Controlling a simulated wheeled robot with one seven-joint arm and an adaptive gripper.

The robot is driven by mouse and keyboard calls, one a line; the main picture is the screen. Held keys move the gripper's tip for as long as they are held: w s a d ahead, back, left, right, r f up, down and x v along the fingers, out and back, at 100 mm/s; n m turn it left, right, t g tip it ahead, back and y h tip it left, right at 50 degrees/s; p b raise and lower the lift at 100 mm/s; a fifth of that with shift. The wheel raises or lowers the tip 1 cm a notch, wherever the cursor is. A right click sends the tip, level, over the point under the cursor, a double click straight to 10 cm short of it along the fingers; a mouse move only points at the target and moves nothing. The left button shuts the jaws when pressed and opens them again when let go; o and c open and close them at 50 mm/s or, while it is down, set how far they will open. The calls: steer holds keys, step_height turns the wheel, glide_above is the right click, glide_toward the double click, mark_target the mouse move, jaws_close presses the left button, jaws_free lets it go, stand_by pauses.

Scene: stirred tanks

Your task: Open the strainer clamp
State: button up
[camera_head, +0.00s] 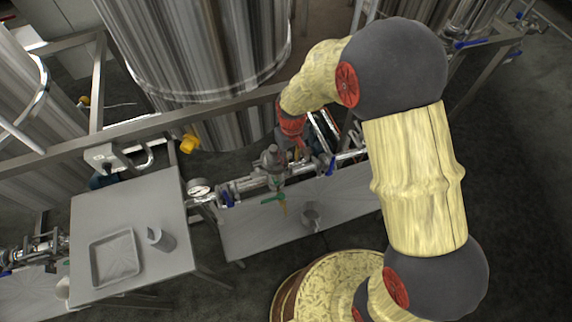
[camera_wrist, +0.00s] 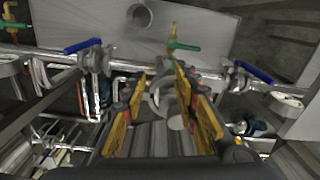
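The strainer (camera_head: 273,165) is a grey metal body standing up from the horizontal pipe in the head view. In the wrist view the grey strainer body (camera_wrist: 171,98) shows between my yellow-padded fingers. My gripper (camera_wrist: 162,84) is open, with its two fingers spread on either side of the strainer and a gap showing on the inside. I cannot tell whether a finger touches it. In the head view my gripper (camera_head: 295,147) is close by the strainer's upper right, partly hidden by my arm. The clamp itself is too small to make out, so its state cannot be told.
Blue valve handles (camera_wrist: 82,46) and (camera_wrist: 255,72) flank the strainer along the pipe. A green-handled tap (camera_head: 272,199) hangs in front, above a grey bench (camera_head: 245,238) with a metal cup (camera_head: 311,217). A gauge (camera_head: 199,188) sits left. A large tank (camera_head: 205,45) stands behind.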

mark_target(291, 169)
step_height(291, 169, down, 8)
steer(key=shift+r+b, duration=0.25)
steer(key=shift+b, duration=0.25)
steer(key=shift+d, duration=0.1)
jaws_close()
stand_by(0.7)
